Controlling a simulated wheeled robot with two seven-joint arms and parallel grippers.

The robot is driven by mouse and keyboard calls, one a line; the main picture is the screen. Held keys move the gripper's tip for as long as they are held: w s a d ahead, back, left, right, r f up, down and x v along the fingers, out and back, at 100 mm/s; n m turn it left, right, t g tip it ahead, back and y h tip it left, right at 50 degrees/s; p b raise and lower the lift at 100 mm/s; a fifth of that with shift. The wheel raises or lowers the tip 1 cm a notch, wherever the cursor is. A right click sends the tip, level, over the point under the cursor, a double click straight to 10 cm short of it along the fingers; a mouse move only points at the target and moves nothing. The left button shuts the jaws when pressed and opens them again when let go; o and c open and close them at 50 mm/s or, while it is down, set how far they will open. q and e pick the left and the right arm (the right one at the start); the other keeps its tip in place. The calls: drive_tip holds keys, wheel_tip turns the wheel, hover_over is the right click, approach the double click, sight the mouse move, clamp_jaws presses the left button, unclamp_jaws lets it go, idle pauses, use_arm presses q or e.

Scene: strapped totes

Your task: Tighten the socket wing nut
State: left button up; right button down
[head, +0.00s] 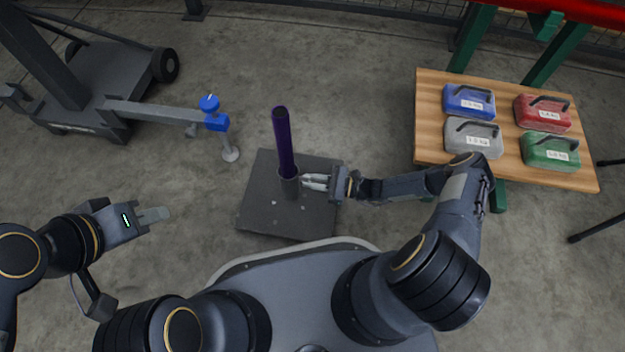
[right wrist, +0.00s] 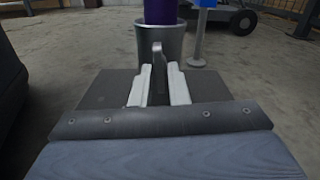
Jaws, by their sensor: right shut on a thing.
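A purple pole (head: 283,140) stands upright in a grey metal socket (head: 289,186) on a dark square base plate (head: 265,215). In the right wrist view the socket (right wrist: 176,45) surrounds the foot of the purple pole (right wrist: 160,12). The wing nut (right wrist: 157,62) is a grey upright tab on the near side of the socket, between my right fingers. My right gripper (head: 306,182) is shut on it; the fingers also show in the right wrist view (right wrist: 158,84). My left gripper (head: 153,215) is out to the left, away from the socket, and its finger gap is not clear.
A wooden table (head: 430,110) at the right holds blue, red, grey and green weights with handles. A dark wheeled cart (head: 100,70) stands at upper left, with an arm bearing a blue knob (head: 209,103) and a small foot post (head: 229,152). Bare floor surrounds the base plate.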

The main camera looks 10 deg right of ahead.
drive_tip(key=c, duration=1.6)
unclamp_jaws()
drive_tip(key=shift+o, duration=0.2)
drive_tip(key=p+v, duration=0.1)
drive_tip(key=v, duration=0.7)
drive_tip(key=shift+p, duration=0.35)
